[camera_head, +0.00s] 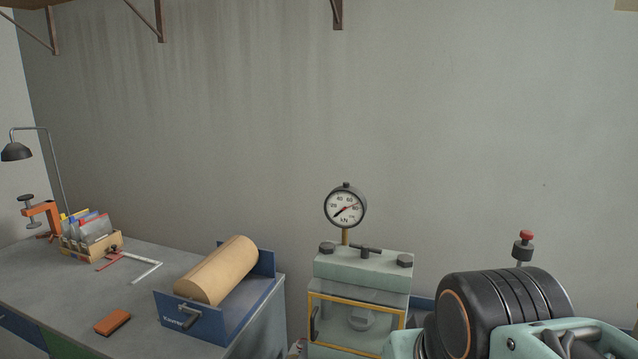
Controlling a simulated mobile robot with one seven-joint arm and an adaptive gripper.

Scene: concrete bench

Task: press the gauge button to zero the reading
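The gauge (345,206) is a round dial with a white face, a dark rim and the letters kN. It stands upright on a short brass-coloured stem above the pale green press (362,268). Its black needle points to the lower left, and a red hand points to the upper right. A small dark knob (346,184) sits on top of the rim; I cannot tell whether it is the button. My gripper does not show in this view.
Black and pale green machinery, possibly my arm, fills the lower right. A red-topped post (524,246) rises behind it. On the left bench (60,281), a blue cradle (236,313) holds a tan cylinder (217,271). An orange block (113,322) lies nearby. The wall around the gauge is bare.

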